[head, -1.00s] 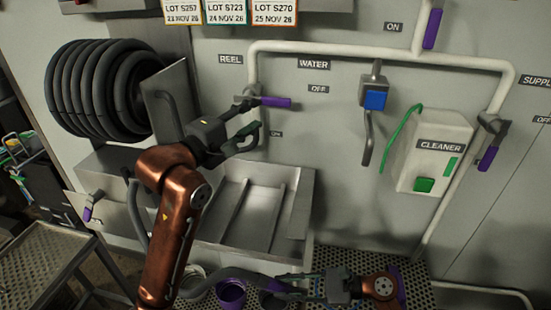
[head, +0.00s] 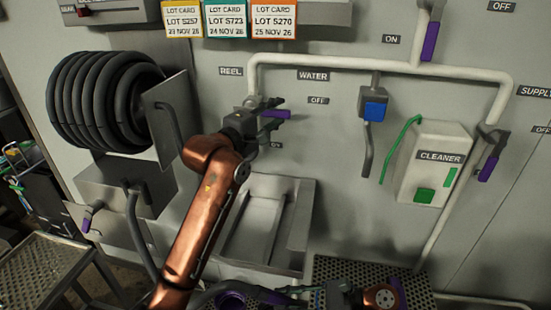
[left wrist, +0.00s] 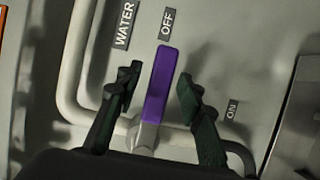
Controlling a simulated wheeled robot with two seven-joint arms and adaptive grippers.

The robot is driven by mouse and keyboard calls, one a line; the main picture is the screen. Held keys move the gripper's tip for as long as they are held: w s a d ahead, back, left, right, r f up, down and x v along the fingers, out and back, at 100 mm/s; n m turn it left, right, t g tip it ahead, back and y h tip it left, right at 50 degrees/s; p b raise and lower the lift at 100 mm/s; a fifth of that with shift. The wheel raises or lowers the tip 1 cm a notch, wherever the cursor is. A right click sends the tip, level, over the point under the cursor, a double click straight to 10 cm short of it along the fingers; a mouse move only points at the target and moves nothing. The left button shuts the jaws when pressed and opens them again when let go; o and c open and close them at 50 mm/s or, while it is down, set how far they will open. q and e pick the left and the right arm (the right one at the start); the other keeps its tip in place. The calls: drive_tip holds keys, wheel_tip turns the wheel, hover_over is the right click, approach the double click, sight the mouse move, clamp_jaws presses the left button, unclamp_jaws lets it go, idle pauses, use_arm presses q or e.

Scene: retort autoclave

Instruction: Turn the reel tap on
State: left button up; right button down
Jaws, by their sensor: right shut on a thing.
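The reel tap (head: 272,113) has a purple lever on the white pipe beside the REEL label, and it points right toward the OFF label. My left gripper (head: 279,112) is open at this lever. In the left wrist view the purple lever (left wrist: 160,88) stands between the two dark fingers of the left gripper (left wrist: 158,88), with a gap visible on both sides. The ON label (left wrist: 232,109) lies beyond the right finger. My right gripper (head: 310,294) is low at the bottom edge, shut on the dark hose end (head: 285,290), which is partly cut off.
The coiled black hose reel (head: 100,95) hangs at the left with a metal plate (head: 172,120) beside it. A steel sink (head: 300,215) is below the tap. A blue-handled sprayer (head: 374,108), a CLEANER box (head: 432,170) and other purple-levered taps are at the right.

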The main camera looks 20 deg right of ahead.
use_arm(q)
clamp_jaws()
idle(0.3)
idle(0.3)
